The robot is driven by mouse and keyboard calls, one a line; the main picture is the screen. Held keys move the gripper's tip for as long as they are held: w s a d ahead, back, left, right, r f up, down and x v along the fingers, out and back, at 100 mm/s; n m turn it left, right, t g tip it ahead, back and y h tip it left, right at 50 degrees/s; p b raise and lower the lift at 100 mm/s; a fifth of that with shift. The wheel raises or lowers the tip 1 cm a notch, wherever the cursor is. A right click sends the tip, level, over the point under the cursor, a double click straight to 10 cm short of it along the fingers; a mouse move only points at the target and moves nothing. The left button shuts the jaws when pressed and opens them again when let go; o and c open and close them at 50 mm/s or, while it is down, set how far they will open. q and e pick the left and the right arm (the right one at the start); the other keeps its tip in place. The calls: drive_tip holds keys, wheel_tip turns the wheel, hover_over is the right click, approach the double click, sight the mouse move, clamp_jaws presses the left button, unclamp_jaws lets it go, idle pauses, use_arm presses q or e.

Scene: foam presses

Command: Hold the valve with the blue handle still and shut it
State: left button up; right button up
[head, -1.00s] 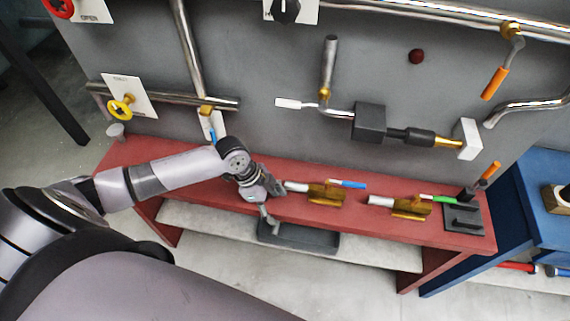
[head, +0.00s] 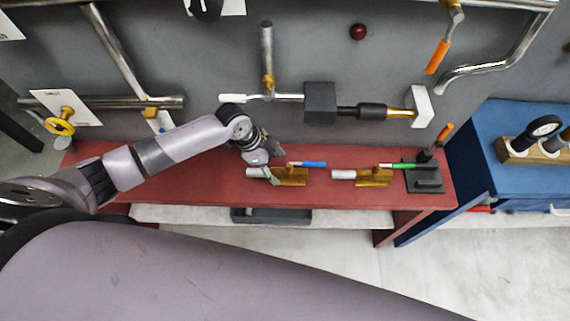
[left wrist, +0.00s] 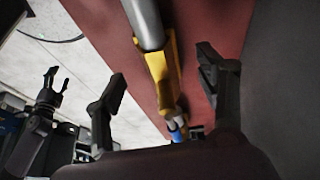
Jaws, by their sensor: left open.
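The valve with the blue handle has a brass body (head: 291,178) and a grey pipe stub on its left, and lies on the red bench. Its blue handle (head: 308,164) points right, roughly along the body. My left gripper (head: 269,172) is open at the valve's left end, partly hiding the stub. In the left wrist view, the open fingers (left wrist: 163,95) stand on either side of the brass body (left wrist: 160,68), with gaps showing; a small blue patch is beyond it. My right gripper (left wrist: 51,86) appears at the left of that view, fingers apart, away from the valve.
A similar brass valve with a green handle (head: 402,166) lies to the right, before a dark block (head: 426,181). A grey wall with pipes stands close behind the bench (head: 215,184). A dark tray (head: 270,216) sits below the front edge. A blue table (head: 482,160) stands at right.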

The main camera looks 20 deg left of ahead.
sight(286, 170)
use_arm(q)
drive_tip(key=d, duration=0.1)
drive_tip(key=f, duration=0.1)
drive_tip(key=d+p, duration=0.1)
drive_tip(key=shift+w+d+f, duration=0.2)
drive_tip(key=shift+w+d, duration=0.05)
drive_tip(key=shift+d, duration=0.1)
drive_tip(key=shift+w+d+f, duration=0.1)
drive_tip(key=shift+d+f, duration=0.05)
drive_tip(key=shift+f, duration=0.5)
clamp_jaws()
use_arm(e)
drive_tip(key=shift+w+r, duration=0.9)
drive_tip(key=shift+r, duration=0.15)
idle(0.7)
